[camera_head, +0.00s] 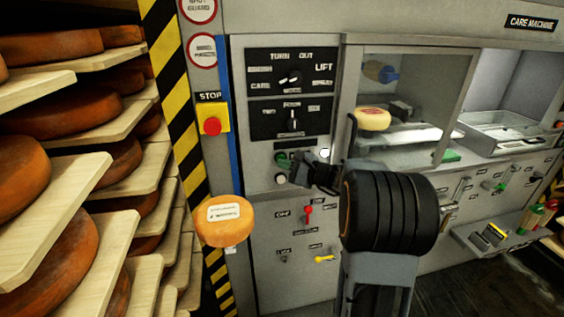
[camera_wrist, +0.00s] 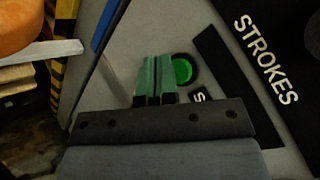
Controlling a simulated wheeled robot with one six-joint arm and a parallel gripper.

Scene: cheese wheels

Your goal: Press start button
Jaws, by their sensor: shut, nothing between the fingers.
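The green round button (camera_wrist: 183,70) with a black ring sits on the grey panel in the wrist view, just to the right of my fingertips. A small label under it is mostly hidden by my gripper, with only an "S" showing. My gripper (camera_wrist: 156,62) is shut and empty, its two green fingers side by side and pointing at the panel. In the head view the green button (camera_head: 282,159) shows on the machine's front, and my gripper (camera_head: 300,164) is close by on its right. I cannot tell whether the fingertips touch the panel.
A red stop button (camera_head: 212,126) on a yellow plate is at the left. Knob panels (camera_head: 290,78) are above, and a white button (camera_head: 280,178) is below. An orange cheese wheel (camera_head: 224,220) hangs or stands in front. Shelves of cheese (camera_head: 80,180) fill the left.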

